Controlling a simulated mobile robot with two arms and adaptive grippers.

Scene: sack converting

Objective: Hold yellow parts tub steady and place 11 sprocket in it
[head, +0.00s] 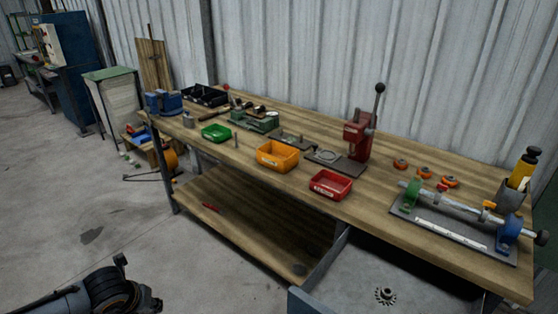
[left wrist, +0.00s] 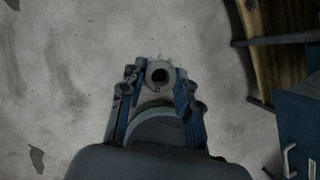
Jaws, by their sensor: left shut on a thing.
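The yellow parts tub (head: 277,166) stands upright on the workbench, between a green tub and a red tub. It looks empty. A dark toothed sprocket (head: 385,296) lies flat in the open drawer at the front. My left gripper (left wrist: 160,76) points down over the concrete floor, away from the tub. It is shut on a grey round part with a central hole (left wrist: 159,66); small teeth show at its far edge, so it looks like a sprocket. My left arm's end shows at the lower left of the head view, its fingers unclear. My right gripper is out of view.
The workbench (head: 300,208) also carries a green tub (head: 216,133), a red tub (head: 330,185), a red press (head: 357,138) and a shaft fixture (head: 452,228). The open drawer (head: 350,262) juts out at the front.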

